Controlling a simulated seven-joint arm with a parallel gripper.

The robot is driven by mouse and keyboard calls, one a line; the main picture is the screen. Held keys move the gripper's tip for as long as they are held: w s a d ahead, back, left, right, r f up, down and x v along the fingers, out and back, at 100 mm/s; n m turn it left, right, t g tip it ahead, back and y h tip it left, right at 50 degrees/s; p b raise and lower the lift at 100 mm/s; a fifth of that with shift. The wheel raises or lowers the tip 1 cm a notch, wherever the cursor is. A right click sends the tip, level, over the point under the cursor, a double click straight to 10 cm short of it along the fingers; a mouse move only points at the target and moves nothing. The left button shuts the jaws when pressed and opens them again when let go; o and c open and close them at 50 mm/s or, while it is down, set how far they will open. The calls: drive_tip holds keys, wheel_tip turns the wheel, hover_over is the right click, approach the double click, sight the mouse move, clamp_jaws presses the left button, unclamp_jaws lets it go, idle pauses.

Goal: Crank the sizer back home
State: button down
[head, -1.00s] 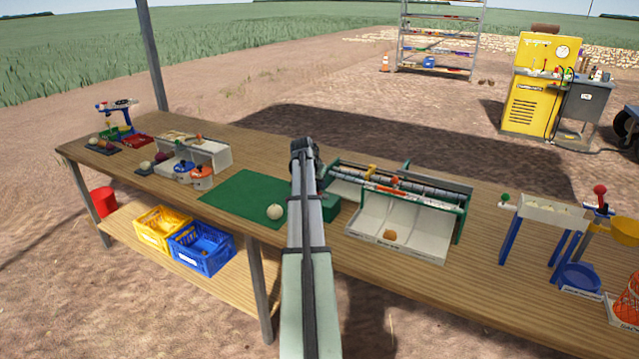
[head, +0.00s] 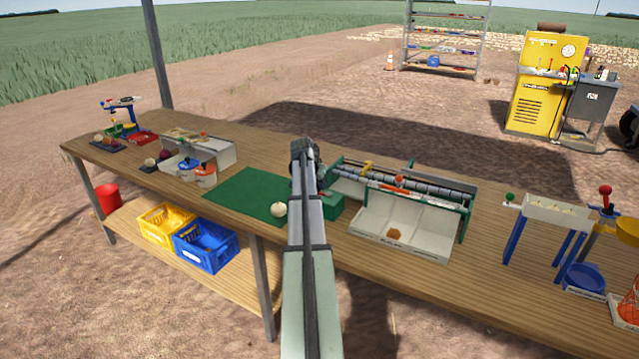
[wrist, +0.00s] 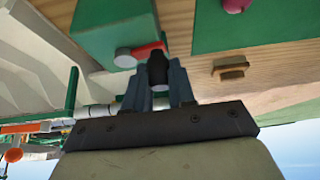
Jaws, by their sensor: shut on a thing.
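The sizer (head: 396,236) stands right of centre on the bench, with a green frame, grey rollers (head: 430,190) and a pale tray in front. A green box (head: 328,205) is at its left end. In the wrist view, the box (wrist: 100,25) carries a grey hub (wrist: 125,58) with a red crank arm (wrist: 150,48). My gripper (wrist: 158,72) is shut on the crank's black knob (wrist: 157,68). In the head view my gripper (head: 303,152) is at the sizer's left end, and my arm hides the crank. A yellow piece (head: 366,168) sits above the rollers.
A brown onion (head: 393,233) lies in the sizer's tray. A pale onion (head: 279,209) lies on the green mat (head: 240,194) left of my arm. A white stand with blue legs (head: 543,212) is to the right. Bare bench lies between it and the sizer.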

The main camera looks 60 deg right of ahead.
drive_tip(key=shift+s, duration=0.35)
drive_tip(key=shift+s+a, duration=0.2)
drive_tip(key=shift+a, duration=0.4)
